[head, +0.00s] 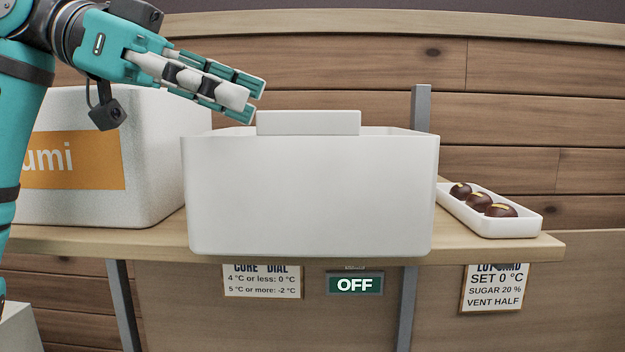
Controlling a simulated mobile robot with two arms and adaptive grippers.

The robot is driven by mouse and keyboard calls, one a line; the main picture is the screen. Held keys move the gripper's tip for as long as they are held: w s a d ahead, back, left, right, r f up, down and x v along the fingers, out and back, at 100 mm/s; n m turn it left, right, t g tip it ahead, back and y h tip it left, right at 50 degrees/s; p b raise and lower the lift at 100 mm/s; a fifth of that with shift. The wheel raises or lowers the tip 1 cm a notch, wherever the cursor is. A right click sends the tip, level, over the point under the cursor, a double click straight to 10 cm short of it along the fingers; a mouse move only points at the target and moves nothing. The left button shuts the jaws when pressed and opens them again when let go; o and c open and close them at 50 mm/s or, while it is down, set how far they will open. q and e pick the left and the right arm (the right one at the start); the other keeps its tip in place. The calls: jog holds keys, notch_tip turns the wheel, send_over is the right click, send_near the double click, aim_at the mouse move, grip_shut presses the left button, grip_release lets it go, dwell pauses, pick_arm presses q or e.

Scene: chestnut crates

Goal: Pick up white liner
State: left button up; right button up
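A large white open-topped bin (310,195) stands upright at the middle of the wooden shelf, near its front edge. A white slab-like piece (308,123) rises above the bin's front rim; its lower part is hidden. I cannot tell whether the liner is this piece or the bin itself. My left gripper (250,100) reaches in from the upper left, above the bin's left rear corner, and appears apart from the white piece. Its fingers point right and slightly down, and the view does not show whether they are spread. My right gripper is out of view.
A white foam box (165,155) with an orange label stands left of the bin. A white tray (510,228) with brown chestnut-like pieces (480,202) lies to the right. A grey post (421,110) and plank wall stand behind. An OFF sign (355,284) hangs below the shelf.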

aim_at(287, 121)
pick_arm(q)
jog(key=p+x, duration=0.1)
jog(key=x, duration=0.3)
jog(key=s+p+x, duration=0.1)
jog(key=shift+d+f+p, duration=0.2)
jog(key=shift+d+p, duration=0.15)
jog(key=shift+w+d+f, duration=0.1)
jog(key=shift+d+f, duration=0.05)
jog(key=shift+d, duration=0.1)
jog(key=shift+a, duration=0.1)
grip_shut()
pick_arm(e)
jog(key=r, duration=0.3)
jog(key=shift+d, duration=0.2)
